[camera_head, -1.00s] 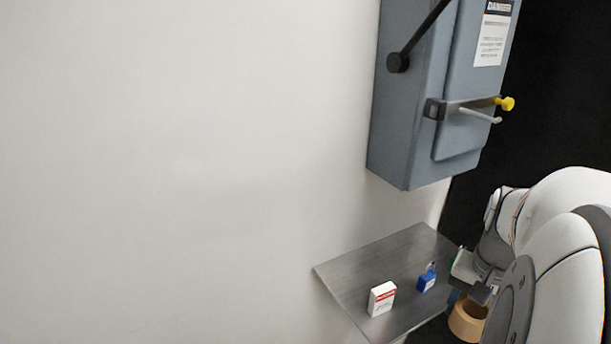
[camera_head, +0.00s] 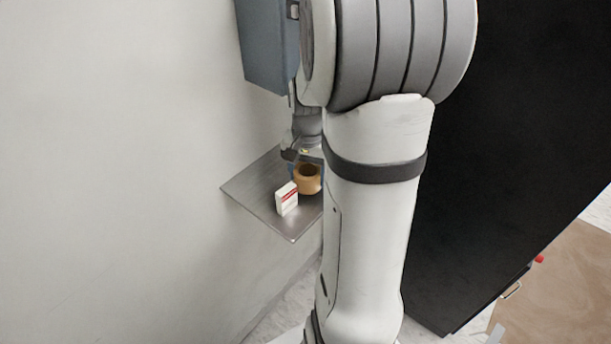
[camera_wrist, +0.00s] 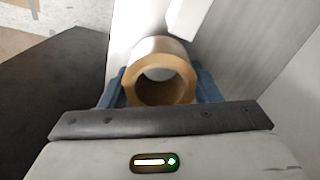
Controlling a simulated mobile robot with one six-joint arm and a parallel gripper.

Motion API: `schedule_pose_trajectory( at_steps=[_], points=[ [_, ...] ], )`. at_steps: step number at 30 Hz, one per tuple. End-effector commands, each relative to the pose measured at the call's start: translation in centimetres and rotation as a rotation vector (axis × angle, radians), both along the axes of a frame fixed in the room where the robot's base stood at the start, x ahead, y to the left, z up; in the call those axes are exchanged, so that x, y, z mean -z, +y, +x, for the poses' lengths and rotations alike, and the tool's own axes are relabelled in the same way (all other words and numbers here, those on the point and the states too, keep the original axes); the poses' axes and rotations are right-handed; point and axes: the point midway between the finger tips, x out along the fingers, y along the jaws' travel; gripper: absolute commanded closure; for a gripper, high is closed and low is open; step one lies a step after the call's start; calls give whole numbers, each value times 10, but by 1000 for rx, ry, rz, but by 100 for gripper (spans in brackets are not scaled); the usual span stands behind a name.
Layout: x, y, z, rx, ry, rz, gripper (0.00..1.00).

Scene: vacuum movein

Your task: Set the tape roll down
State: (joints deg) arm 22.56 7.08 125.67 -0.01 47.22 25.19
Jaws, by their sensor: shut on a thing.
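The tan tape roll (camera_head: 308,179) is at the right part of the metal shelf in the head view, just behind the white box. In the wrist view the tape roll (camera_wrist: 160,48) sits between the blue fingers of my gripper (camera_wrist: 157,88), with its open hole facing the camera. My gripper (camera_head: 309,165) is shut on it. I cannot tell whether the roll touches the shelf or hangs slightly above it. The shelf (camera_head: 250,189) is a bare metal plate against the wall.
A white box with a red stripe (camera_head: 287,199) stands close beside the roll; its white side also shows in the wrist view (camera_wrist: 187,18). A grey-blue electrical cabinet (camera_head: 267,45) hangs above. The shelf's left part is clear. My arm hides its right side.

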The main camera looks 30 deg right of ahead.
Motion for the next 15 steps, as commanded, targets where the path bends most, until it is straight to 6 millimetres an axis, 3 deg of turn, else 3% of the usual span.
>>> schedule_pose_trajectory(
  at_steps=[3, 15],
  points=[
    [19, 1, -1, 0, 6, 2, 68],
    [25, 2, 4, -1, 1, 1, 68]
  ],
)
